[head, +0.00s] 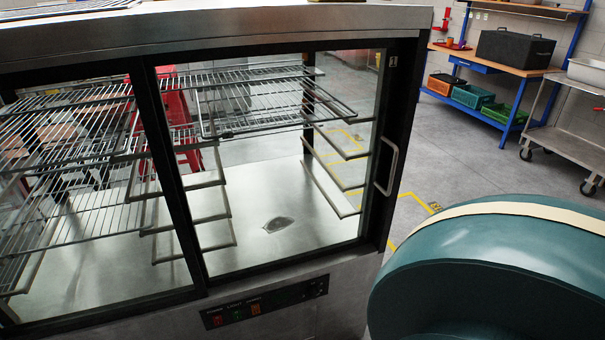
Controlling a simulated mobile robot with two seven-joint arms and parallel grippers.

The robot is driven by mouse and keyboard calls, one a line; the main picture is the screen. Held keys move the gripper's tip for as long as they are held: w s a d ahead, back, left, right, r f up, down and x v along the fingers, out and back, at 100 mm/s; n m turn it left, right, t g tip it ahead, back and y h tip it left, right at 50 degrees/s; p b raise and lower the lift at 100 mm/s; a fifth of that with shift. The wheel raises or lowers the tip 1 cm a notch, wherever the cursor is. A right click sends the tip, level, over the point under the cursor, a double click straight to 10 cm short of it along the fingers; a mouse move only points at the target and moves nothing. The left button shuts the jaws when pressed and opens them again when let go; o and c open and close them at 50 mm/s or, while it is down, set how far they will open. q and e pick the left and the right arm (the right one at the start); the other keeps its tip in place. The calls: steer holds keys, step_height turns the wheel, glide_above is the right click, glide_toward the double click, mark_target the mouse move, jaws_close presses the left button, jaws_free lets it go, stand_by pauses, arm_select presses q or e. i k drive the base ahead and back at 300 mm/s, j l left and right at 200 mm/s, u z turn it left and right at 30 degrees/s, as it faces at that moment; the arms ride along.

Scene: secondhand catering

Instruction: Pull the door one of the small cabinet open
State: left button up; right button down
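The small cabinet (345,20) is a steel display case with black-framed glass fronts, close in front of me. Its right glass door (268,258) carries a small label "1" (391,61) on the upper right of its frame. A pale bar handle (392,168) stands upright on that door's right frame. The door looks shut. Through the glass I see wire shelves (240,75), side rails and a bare steel floor (270,200). Neither of my grippers is in view, and nothing is seen touching the handle.
A large teal rounded shape (490,265) with a cream band fills the lower right; I cannot tell what it is. A control panel (263,303) is below the door. Farther back are a blue-framed workbench (508,65) and a steel trolley (565,142). Grey floor is clear between.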

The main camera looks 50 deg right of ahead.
mark_target(396, 44)
steer(key=z, duration=1.4)
steer(key=i+u, duration=0.1)
steer(key=u, duration=0.25)
